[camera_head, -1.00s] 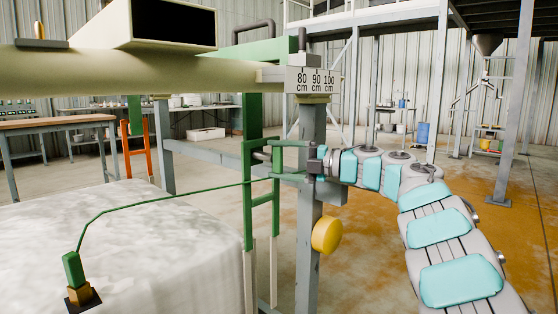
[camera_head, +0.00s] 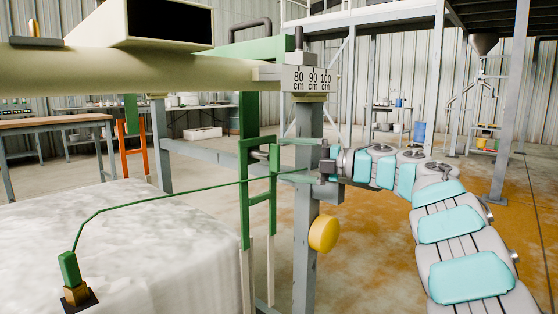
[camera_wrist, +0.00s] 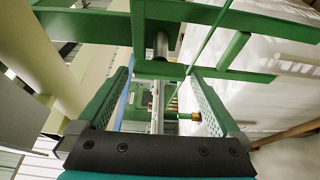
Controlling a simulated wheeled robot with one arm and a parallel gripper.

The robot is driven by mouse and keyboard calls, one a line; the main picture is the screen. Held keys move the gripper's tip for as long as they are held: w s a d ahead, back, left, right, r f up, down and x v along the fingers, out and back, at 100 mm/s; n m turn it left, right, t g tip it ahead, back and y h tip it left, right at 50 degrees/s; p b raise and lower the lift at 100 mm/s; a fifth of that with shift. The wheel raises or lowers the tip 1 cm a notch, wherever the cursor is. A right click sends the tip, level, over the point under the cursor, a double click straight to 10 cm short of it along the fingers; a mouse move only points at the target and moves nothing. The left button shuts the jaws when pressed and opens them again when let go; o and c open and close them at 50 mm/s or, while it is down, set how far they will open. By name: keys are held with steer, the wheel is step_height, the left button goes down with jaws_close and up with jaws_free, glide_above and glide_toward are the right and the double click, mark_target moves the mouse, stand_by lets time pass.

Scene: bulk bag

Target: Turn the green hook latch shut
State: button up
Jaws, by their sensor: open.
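The green hook frame (camera_head: 246,200) hangs under the beam in the head view, with two uprights joined by crossbars. A grey pin (camera_head: 262,155) shows near its top; the pin also shows in the wrist view (camera_wrist: 160,46). I cannot tell which green bar is the hook latch. My gripper (camera_head: 282,160) points left at the frame's right upright (camera_head: 274,210), its two fingers one above the other. In the wrist view my gripper (camera_wrist: 163,78) is open and empty, its fingertips close to a green bar (camera_wrist: 225,73). I cannot tell whether they touch it.
A white bulk bag (camera_head: 140,250) stands at lower left. A thin green line (camera_head: 160,195) runs over it to a green-and-brown piece (camera_head: 72,275). A grey post (camera_head: 307,220) with a yellow disc (camera_head: 323,233) stands behind my gripper. An orange hook frame (camera_head: 132,150) is further left.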

steer(key=v, duration=0.4)
steer(key=shift+d, duration=0.1)
